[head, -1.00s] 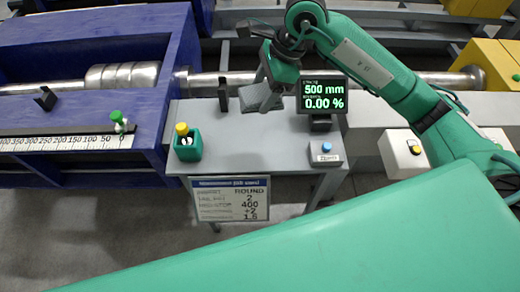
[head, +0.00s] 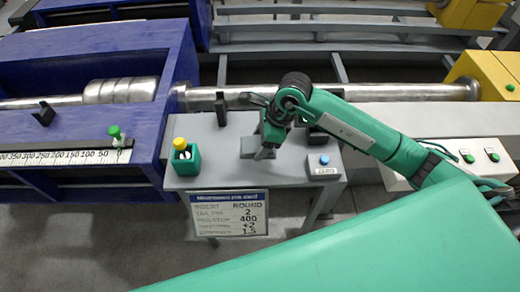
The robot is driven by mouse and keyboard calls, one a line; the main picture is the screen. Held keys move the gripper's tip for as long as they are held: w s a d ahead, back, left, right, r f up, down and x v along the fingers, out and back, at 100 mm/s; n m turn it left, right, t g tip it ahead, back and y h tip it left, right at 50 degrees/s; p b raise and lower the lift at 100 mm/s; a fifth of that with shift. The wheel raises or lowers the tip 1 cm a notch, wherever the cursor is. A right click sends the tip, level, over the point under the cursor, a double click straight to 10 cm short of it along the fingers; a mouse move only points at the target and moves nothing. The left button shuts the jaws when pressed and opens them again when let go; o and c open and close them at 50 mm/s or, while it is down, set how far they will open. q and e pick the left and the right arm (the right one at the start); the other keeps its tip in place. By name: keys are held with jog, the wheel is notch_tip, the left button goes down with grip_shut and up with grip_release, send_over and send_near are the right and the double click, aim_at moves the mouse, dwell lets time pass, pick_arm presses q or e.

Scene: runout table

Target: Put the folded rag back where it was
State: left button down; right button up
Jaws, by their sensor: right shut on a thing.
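The folded rag (head: 250,147) looks like a small grey piece at the middle of the small grey table (head: 215,178). My right gripper (head: 264,153) points down over the table and is shut on the rag, at its right side. The rag is low over the tabletop or touching it; I cannot tell which. The gripper and wrist hide part of it. My left gripper is not in view.
A green box with a yellow cap (head: 182,144) stands at the table's left, and a grey box with a blue button (head: 324,162) at its right. A dark upright bracket (head: 221,108) stands behind. A long metal shaft (head: 400,91) runs behind the table. My arm hides the display.

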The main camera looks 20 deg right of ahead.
notch_tip(320, 180, down, 5)
jog(key=shift+r, duration=0.2)
jog(key=shift+f, duration=0.1)
jog(key=shift+f, duration=0.1)
